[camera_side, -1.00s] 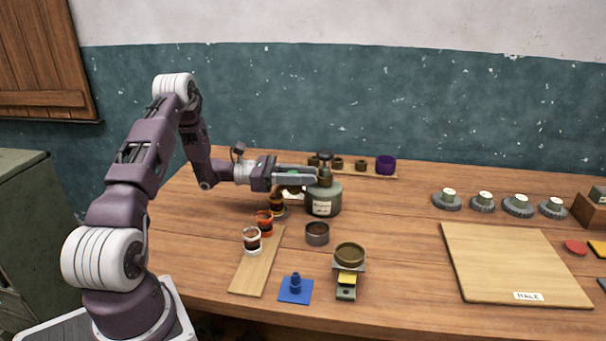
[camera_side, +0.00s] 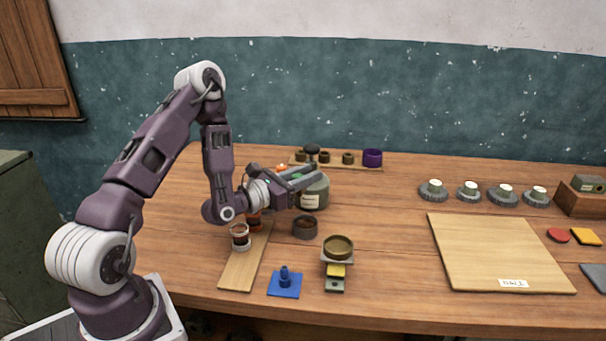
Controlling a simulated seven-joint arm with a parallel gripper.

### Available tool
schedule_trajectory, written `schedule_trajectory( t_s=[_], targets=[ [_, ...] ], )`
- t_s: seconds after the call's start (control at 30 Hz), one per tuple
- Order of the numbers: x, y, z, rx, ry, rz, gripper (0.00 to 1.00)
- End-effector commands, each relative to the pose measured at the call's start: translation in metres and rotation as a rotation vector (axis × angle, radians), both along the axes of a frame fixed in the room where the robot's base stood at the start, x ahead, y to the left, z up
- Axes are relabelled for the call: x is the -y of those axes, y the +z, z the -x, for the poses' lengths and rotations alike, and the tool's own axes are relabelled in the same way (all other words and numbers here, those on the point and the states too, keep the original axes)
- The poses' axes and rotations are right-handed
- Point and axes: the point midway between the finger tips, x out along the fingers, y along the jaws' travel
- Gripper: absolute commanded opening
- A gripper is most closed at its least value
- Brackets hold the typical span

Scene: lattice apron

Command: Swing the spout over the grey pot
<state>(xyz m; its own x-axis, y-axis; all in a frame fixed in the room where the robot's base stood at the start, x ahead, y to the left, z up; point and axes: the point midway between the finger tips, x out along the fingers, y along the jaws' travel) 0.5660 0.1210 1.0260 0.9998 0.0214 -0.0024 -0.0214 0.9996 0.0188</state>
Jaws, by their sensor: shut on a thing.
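A grey-green jar (camera_side: 314,197) with a pale label stands at the middle of the table, with a dark knob (camera_side: 312,149) above it. My gripper (camera_side: 308,180) is at the top of this jar, coming in from the lower left, and is shut on what appears to be the spout. The fingers hide most of the spout, so I cannot tell exactly where its tip points. The small grey pot (camera_side: 305,229) stands open on the table just in front of the jar, apart from it, with a dark inside.
A brass bowl on a stand (camera_side: 338,248) and a blue base (camera_side: 285,286) are in front. A wide board (camera_side: 500,255) lies right.

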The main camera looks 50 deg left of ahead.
Motion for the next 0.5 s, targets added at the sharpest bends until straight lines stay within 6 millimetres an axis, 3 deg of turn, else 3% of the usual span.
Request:
schedule_trajectory(
  t_s=[0.5],
  targets=[
    [0.0006,0.0019,-0.0030,0.008,0.047,-0.002,0.00]
  ],
)
